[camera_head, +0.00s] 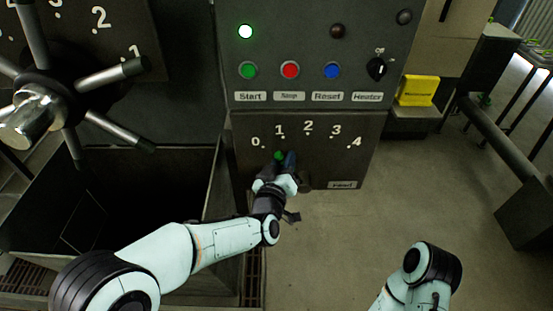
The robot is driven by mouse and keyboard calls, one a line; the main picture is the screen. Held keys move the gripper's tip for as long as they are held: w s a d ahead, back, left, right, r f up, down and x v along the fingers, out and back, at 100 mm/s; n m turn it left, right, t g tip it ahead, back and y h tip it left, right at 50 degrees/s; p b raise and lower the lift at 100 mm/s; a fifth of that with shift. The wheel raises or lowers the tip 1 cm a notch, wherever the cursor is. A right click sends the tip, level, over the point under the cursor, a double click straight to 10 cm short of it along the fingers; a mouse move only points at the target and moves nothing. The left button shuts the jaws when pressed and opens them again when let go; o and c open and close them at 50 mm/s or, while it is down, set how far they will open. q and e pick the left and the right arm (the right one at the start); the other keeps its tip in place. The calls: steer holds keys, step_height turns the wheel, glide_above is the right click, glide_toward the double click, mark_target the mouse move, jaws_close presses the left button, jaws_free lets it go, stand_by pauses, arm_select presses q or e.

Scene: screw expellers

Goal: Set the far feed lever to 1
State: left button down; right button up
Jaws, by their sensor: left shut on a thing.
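The feed lever shows as a green knob (280,155) just below the 1 mark on the dark feed plate (350,165). The plate has marks 0, 1, 2, 3 and 4 in an arc and a label reading Feed. My left gripper (284,161) is at the knob and shut on it. The gripper and wrist hide the lever's lower part. My right arm (420,280) is low at the right, and its gripper is out of view.
Above the plate is a panel with a green Start button (249,70), a red Stop button (290,70), a blue Reset button (332,70) and a Heater switch (376,68). A large spoked handwheel (45,100) stands at the left over a dark hopper.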

arm_select(q)
steer(key=shift+d+r+m+p, duration=0.45)
steer(key=shift+d+m+p, duration=0.25)
steer(key=shift+d, duration=0.1)
arm_select(e)
steer(key=shift+w+r, duration=0.25)
steer(key=shift+r, duration=0.8)
arm_select(q)
steer(key=c, duration=1)
jaws_free()
steer(key=shift+s, duration=0.1)
steer(key=b+v, duration=0.1)
steer(key=v, duration=1.2)
steer(key=shift+s+r, duration=0.15)
arm_select(e)
steer(key=shift+s+f, duration=0.2)
steer(key=shift+f, duration=0.5)
